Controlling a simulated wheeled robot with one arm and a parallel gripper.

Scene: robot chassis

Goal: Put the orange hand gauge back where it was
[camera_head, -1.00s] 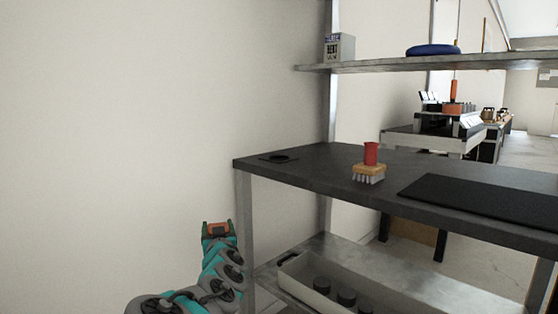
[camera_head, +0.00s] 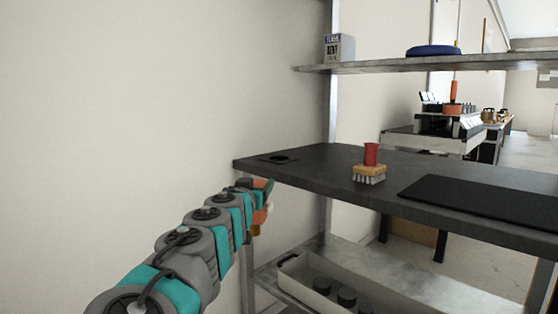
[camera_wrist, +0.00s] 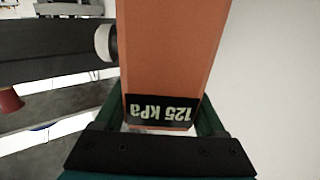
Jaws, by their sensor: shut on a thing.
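The orange hand gauge (camera_wrist: 168,50) fills the middle of the wrist view, with a dark label reading "125 kPa" upside down. My gripper (camera_wrist: 165,118) is shut on it, with a dark green finger on each side. A pale round knob shows at the gauge's left side. In the head view my gripper (camera_head: 262,205) is at the front left corner of the dark worktop (camera_head: 325,168), and part of the orange gauge (camera_head: 259,214) shows there. The rest of the gauge is hidden by my arm.
On the worktop are a dark square with a round hole (camera_head: 279,158), a wooden brush (camera_head: 369,174), a red object (camera_head: 370,153) and a black mat (camera_head: 485,197). An upper shelf (camera_head: 440,62) holds a box and a blue ring. A bin (camera_head: 300,275) sits below.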

